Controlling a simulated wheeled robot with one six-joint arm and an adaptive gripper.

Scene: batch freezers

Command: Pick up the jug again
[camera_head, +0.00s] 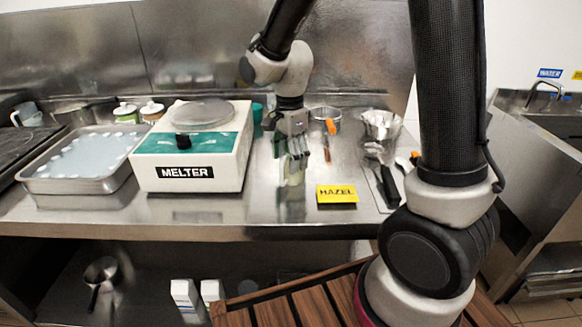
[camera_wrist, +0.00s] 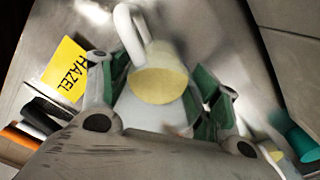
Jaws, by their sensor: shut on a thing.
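The jug (camera_head: 293,177) is a small translucent vessel at the front of the steel counter, between the melter and the yellow HAZEL card. In the wrist view the jug (camera_wrist: 160,85) shows pale yellow contents and a white handle pointing away from my palm. My gripper (camera_head: 297,154) comes down on it from above, and in the wrist view my gripper (camera_wrist: 157,95) has a green-padded finger on each side of the body. It is shut on the jug. The fingers hide part of it. I cannot tell whether its base touches the counter.
The white melter (camera_head: 190,172) stands close left, with a steel tray (camera_head: 75,187) beyond it. The HAZEL card (camera_head: 336,194) is just right. A steel pitcher (camera_head: 380,127) and utensils stand farther right. The counter's front edge is near.

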